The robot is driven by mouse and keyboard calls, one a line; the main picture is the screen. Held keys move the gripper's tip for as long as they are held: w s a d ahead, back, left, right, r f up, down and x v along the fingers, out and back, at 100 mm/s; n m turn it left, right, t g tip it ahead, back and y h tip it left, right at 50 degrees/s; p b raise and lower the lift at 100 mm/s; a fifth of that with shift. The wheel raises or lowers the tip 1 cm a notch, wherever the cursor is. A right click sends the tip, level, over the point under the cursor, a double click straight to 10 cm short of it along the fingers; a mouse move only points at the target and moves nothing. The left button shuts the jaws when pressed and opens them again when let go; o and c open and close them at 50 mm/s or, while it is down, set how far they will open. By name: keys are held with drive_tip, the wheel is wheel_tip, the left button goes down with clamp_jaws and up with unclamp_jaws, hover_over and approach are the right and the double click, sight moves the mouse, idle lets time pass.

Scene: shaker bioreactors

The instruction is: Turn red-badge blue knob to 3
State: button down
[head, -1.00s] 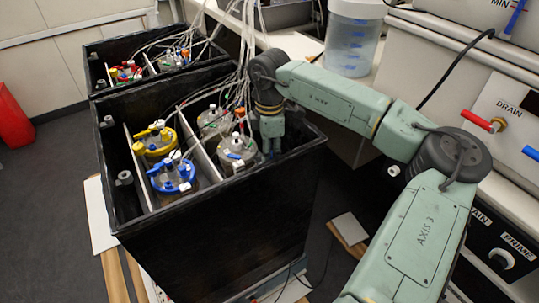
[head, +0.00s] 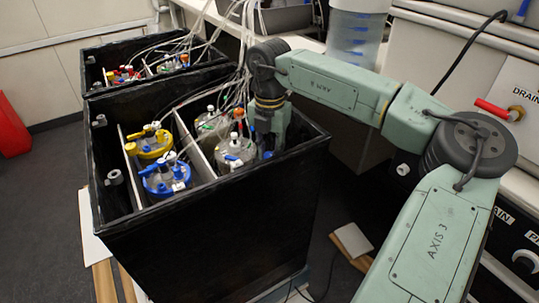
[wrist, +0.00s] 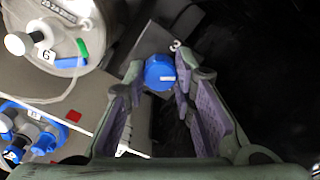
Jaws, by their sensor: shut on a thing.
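The blue knob (wrist: 160,73) sits between my fingertips in the wrist view, with a small white mark on its right part. My gripper (wrist: 167,80) is shut on the blue knob, one finger on each side. In the head view my gripper (head: 265,145) reaches down into the black box (head: 215,235) at its right end; the knob is hidden there.
Lidded vessels stand close by: one with a blue lid (head: 165,180), one with a yellow lid (head: 150,143) and a clear one (head: 236,153). Tubes (head: 240,85) hang from above beside my arm. The black box walls surround my gripper. A second box (head: 160,75) stands behind.

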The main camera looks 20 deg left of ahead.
sight(270, 155)
drive_tip(key=n, duration=0.5)
drive_tip(key=shift+n+b, duration=0.3)
drive_tip(key=shift+b, duration=0.05)
drive_tip(key=n, duration=0.5)
drive_tip(key=shift+n, duration=0.4)
drive_tip(key=c, duration=1.3)
unclamp_jaws()
drive_tip(key=shift+c, duration=0.2)
wheel_tip(270, 155, up, 12)
